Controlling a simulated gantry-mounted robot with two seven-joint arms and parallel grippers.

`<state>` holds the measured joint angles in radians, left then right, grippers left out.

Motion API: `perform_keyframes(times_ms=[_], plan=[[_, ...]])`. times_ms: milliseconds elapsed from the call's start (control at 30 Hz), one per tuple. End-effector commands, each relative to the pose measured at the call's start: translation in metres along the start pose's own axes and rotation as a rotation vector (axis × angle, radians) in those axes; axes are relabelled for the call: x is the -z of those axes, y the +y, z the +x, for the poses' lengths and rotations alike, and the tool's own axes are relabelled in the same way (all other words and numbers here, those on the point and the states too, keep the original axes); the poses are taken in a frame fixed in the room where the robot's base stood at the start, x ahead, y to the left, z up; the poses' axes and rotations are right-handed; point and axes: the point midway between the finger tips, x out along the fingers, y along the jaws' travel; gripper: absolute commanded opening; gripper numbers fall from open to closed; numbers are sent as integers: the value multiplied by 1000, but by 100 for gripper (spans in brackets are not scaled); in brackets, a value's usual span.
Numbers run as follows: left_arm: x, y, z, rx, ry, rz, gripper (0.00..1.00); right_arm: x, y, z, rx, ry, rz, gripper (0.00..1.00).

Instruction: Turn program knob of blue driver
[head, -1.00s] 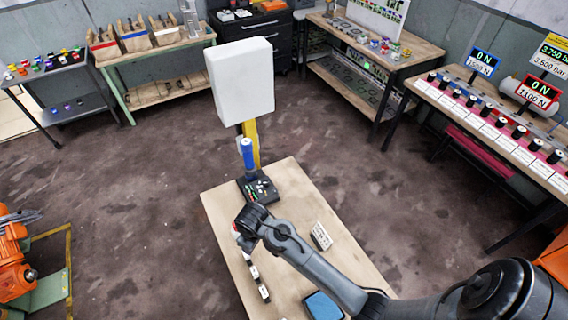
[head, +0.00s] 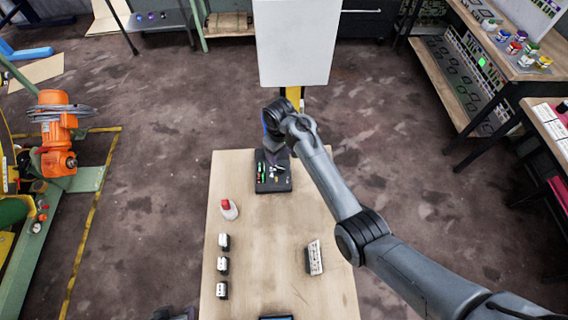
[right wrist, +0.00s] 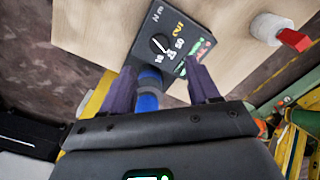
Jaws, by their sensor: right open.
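The blue driver (right wrist: 148,88) stands by a black control base (right wrist: 178,30) with a round program knob (right wrist: 161,44), white and green lettering around it. The control base also shows in the head view (head: 274,182) at the far end of the wooden table. My right gripper (right wrist: 160,70) is open, one finger on each side of the blue driver in the right wrist view, with the knob just beyond the fingertips. I cannot tell whether a finger touches it. In the head view my right arm hides most of the driver. A dark shape at the bottom edge may be my left gripper.
A large white panel (head: 296,40) stands behind the control base. The table middle is clear.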

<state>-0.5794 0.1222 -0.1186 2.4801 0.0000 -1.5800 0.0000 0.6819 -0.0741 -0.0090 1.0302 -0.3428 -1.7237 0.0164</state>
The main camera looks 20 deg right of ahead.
Motion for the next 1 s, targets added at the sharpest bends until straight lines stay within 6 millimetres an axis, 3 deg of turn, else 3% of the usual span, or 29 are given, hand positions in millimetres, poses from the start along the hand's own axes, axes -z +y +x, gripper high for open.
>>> perform_keyframes(times_ms=[300,500,967,1000], plan=[[-3,-1,7,4,-1,5,43,-1,1,54,-1,-3,2,61],[-4,0,11,0,-1,1,43,0,1,75,-1,-1,2,61],[-4,3,12,-8,0,-7,43,0,1,84,-1,1,2,61],[-4,3,12,-8,0,-7,43,0,1,84,-1,1,2,56]])
